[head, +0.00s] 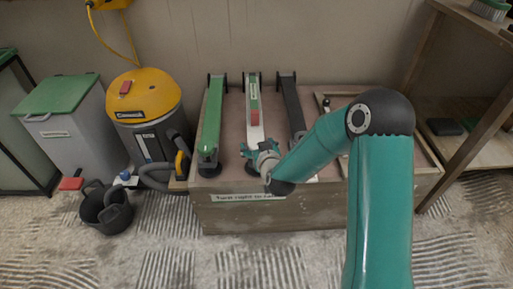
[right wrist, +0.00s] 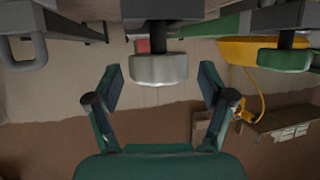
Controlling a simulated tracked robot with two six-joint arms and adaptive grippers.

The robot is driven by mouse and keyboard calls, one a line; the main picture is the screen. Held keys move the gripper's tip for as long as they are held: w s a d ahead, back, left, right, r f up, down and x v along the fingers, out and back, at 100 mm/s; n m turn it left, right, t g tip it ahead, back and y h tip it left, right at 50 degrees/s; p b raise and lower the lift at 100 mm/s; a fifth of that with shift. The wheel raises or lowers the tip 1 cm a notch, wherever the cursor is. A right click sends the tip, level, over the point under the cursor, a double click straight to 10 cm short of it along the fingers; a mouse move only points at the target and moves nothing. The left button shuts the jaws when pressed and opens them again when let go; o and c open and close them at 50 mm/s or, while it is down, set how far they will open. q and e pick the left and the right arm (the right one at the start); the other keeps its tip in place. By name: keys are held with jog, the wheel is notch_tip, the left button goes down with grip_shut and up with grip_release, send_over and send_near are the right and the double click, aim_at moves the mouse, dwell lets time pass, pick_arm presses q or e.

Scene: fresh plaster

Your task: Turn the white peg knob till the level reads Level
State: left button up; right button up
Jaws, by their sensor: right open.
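The white beam (head: 252,92) lies lengthwise on the bench, between a green beam and a dark beam. A red block and a green-and-white label sit on it; the level's reading is too small to make out. The white peg knob (right wrist: 158,69) shows in the right wrist view below the beam's near end; in the head view my gripper hides it. My right gripper (head: 260,152) is at that near end. In the right wrist view its fingers (right wrist: 160,82) are open, one on each side of the knob, with gaps to it. My left gripper is out of view.
The green beam (head: 212,120) and dark beam (head: 292,108) flank the white one closely. The wooden bench (head: 290,215) has a label starting "Turn right". A yellow vacuum (head: 145,95), grey bin (head: 68,120) and black bucket (head: 105,210) stand left. A wooden shelf (head: 475,110) stands right.

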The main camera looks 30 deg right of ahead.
jog(key=shift+w+d+f, duration=0.15)
jog(key=shift+w+f, duration=0.1)
jog(key=shift+w, duration=0.25)
jog(key=c, duration=1.2)
jog(key=shift+o, duration=0.2)
